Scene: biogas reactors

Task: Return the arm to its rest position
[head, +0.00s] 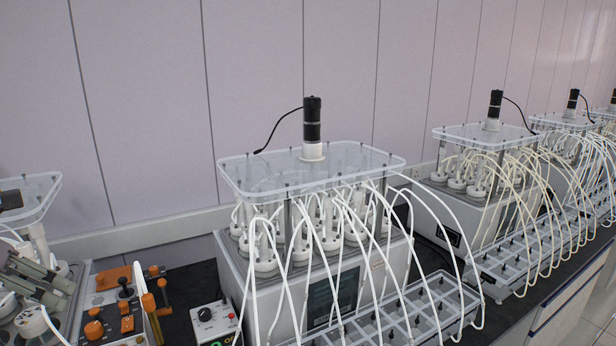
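What appears to be my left gripper (42,283) shows as grey-green, finger-like parts at the lower left edge, in front of the leftmost reactor. It is partly cut off by the frame. Whether its fingers are open or shut is not clear, and I see no object clearly held in it. The rest of the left arm is hardly visible. My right gripper and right arm are not in view.
A reactor unit (312,165) with white tubes stands mid-bench, a divided clear tray (408,318) before it. More units (485,138) recede right. A panel with orange knobs (118,300) and a small control box (212,322) stand left of centre. The right floor (590,330) looks clear.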

